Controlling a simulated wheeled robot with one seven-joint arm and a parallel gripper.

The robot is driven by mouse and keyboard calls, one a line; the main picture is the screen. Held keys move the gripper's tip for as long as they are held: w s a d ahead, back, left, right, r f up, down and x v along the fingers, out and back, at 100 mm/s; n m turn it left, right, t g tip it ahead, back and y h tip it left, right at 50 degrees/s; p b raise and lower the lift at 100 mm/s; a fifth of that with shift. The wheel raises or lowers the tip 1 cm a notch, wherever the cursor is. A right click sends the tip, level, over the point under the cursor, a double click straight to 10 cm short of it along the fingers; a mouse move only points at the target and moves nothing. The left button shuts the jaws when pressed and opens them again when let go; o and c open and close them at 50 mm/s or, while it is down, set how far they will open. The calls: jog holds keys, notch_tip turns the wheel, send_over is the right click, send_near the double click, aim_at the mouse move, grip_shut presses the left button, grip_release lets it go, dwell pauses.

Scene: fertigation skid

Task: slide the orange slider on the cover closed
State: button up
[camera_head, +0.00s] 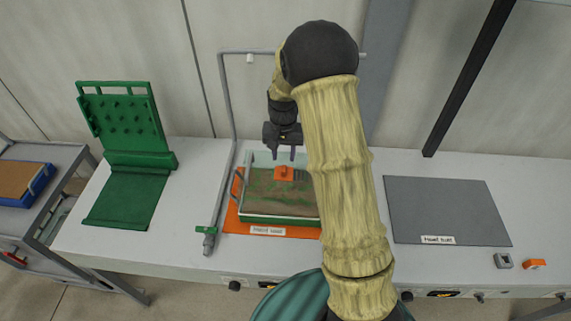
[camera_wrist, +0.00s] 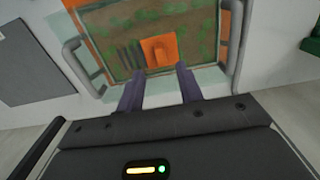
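The orange slider (camera_head: 284,173) sits on the brown-green cover (camera_head: 262,196), near its back edge. The cover lies in a pale framed unit on an orange mat (camera_head: 230,218) with a label at its front. In the wrist view the slider (camera_wrist: 158,50) shows just beyond my fingertips, beside a dark slotted patch (camera_wrist: 123,60) on the cover (camera_wrist: 203,42). My gripper (camera_head: 284,153) is above and behind the slider. In the wrist view my gripper (camera_wrist: 160,80) is open, with a gap between its two dark fingers and nothing in it. My arm hides the cover's right part in the head view.
Grey handles (camera_wrist: 82,62) stand at the unit's sides. A grey pipe frame (camera_head: 226,130) rises left of and behind it. A green hinged panel (camera_head: 128,160) stands at left. A flat grey mat (camera_head: 445,205) lies at right, with small grey and orange parts (camera_head: 534,264) near the front edge.

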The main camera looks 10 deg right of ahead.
aim_at(284, 168)
notch_tip(284, 168, down, 6)
jog(key=shift+f+p, duration=0.2)
jog(key=shift+p, duration=0.4)
grip_shut()
